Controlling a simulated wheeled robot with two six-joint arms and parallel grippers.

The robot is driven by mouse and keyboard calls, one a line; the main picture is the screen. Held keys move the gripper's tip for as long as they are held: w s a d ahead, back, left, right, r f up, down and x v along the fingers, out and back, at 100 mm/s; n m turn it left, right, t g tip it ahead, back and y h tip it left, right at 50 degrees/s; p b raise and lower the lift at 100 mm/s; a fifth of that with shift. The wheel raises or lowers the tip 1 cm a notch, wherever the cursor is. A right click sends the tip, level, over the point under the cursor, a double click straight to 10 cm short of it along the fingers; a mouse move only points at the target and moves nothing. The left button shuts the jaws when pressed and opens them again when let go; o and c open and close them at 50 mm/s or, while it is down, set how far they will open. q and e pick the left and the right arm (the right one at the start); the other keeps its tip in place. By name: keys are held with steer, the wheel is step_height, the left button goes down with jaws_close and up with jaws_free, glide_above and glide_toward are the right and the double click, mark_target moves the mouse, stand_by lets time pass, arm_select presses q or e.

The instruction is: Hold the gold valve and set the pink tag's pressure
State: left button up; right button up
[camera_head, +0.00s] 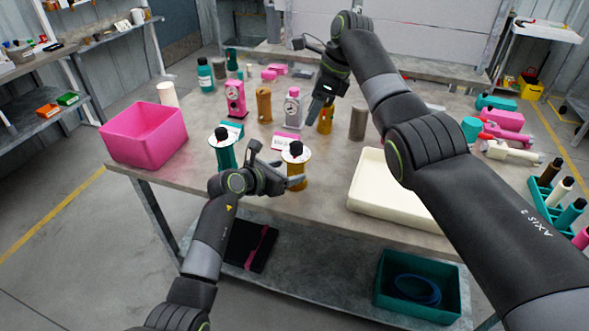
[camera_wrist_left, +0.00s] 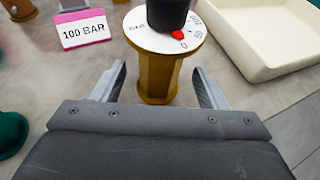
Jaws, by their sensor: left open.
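The gold valve (camera_head: 297,171) stands upright at the table's front edge. In the left wrist view the gold valve (camera_wrist_left: 157,75) carries a white dial (camera_wrist_left: 190,30) with a black knob (camera_wrist_left: 169,12) and a red pointer mark near the low numbers. The pink-edged tag (camera_wrist_left: 84,29) behind it reads 100 BAR; it also shows in the head view (camera_head: 283,144). My left gripper (camera_head: 283,174) is open, one finger on each side of the valve's body, with gaps visible. My right gripper (camera_head: 320,103) hangs farther back above the table; its jaw state is unclear.
A teal valve (camera_head: 223,150) with its own dial stands left of the gold one. A pink bin (camera_head: 146,136) is at the left and a cream tray (camera_head: 375,205) at the right. Gauges and cylinders stand behind, near my right gripper. A teal rack (camera_head: 560,212) is far right.

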mark_target(289, 171)
arm_select(q)
steer(key=shift+x, duration=2)
